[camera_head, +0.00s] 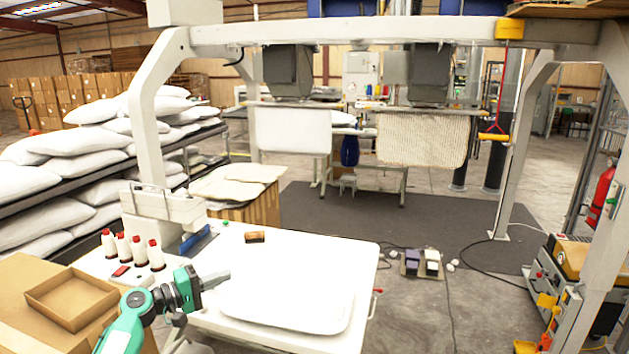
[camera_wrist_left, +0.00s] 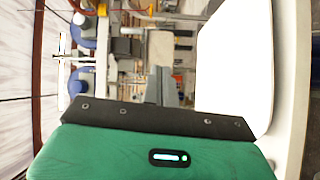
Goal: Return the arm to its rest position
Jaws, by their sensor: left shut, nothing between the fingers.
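My left gripper (camera_head: 217,280) comes in from the lower left on a green and black arm in the head view. It is shut and empty, held over the left part of the white table (camera_head: 350,260). In the left wrist view its fingers (camera_wrist_left: 167,88) show shut beyond the dark wrist edge. A white pillow (camera_head: 290,305) lies flat on the table, to the right of and below the gripper in the head view. It seems to be the white shape at the right of the left wrist view (camera_wrist_left: 235,60). My right gripper is not in view.
A brown brush-like item (camera_head: 254,237) lies at the table's back. White frame posts (camera_head: 147,130) rise at both sides. Shelves of pillows (camera_head: 75,167) stand at left.

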